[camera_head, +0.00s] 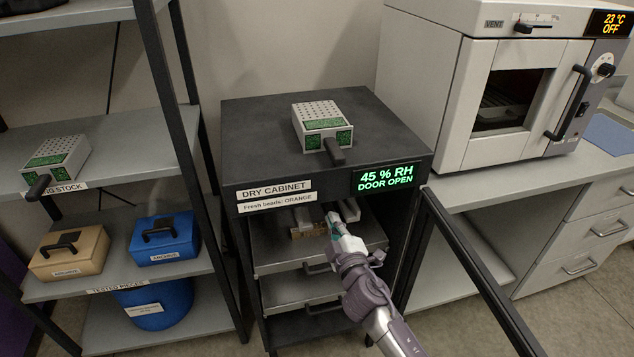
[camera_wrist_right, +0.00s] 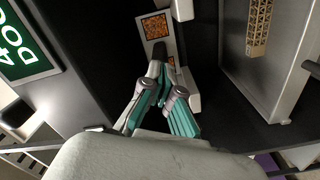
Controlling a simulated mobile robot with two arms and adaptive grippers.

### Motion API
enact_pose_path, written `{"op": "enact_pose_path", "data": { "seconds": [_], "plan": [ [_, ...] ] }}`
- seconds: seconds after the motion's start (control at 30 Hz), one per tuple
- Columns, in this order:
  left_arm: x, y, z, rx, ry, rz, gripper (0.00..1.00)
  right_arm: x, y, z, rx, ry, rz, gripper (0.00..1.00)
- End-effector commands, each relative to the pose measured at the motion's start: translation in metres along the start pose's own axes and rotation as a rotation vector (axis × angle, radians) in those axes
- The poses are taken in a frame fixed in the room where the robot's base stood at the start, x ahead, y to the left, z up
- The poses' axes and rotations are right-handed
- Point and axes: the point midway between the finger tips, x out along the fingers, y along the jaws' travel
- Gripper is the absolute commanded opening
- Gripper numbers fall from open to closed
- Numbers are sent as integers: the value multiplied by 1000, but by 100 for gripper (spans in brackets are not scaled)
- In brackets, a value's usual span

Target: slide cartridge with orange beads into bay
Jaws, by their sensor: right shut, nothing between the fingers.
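The cartridge with orange beads (camera_wrist_right: 148,44) shows in the right wrist view as a pale grey block with orange windows, inside the dry cabinet (camera_head: 250,140). My right gripper (camera_head: 334,222) reaches into the open cabinet. In the right wrist view its teal fingers (camera_wrist_right: 160,72) are shut and empty. Their tips overlap the cartridge's front in the picture; I cannot tell whether they touch it. The fingers hide part of the cartridge and its handle. I cannot make out which opening is the bay. My left gripper is out of view.
A green-bead cartridge (camera_head: 323,122) stands on the cabinet top, another (camera_head: 58,158) on the left rack. A tan lattice piece (camera_wrist_right: 259,27) lies on a tray inside. The open cabinet door (camera_head: 470,262) stands right of my arm. An oven (camera_head: 500,90) is at right.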

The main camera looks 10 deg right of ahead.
Motion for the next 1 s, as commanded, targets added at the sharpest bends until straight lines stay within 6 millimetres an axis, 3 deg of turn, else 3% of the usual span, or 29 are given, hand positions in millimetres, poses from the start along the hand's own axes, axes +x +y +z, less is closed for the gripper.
{"op": "enact_pose_path", "data": {
  "seconds": [0.63, 1.0],
  "plan": [
    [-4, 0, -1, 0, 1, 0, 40, -52, 0, 0, 0, 0, -1, 0],
    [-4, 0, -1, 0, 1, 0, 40, -58, 0, 0, 0, 0, 0, 0]
  ]
}}
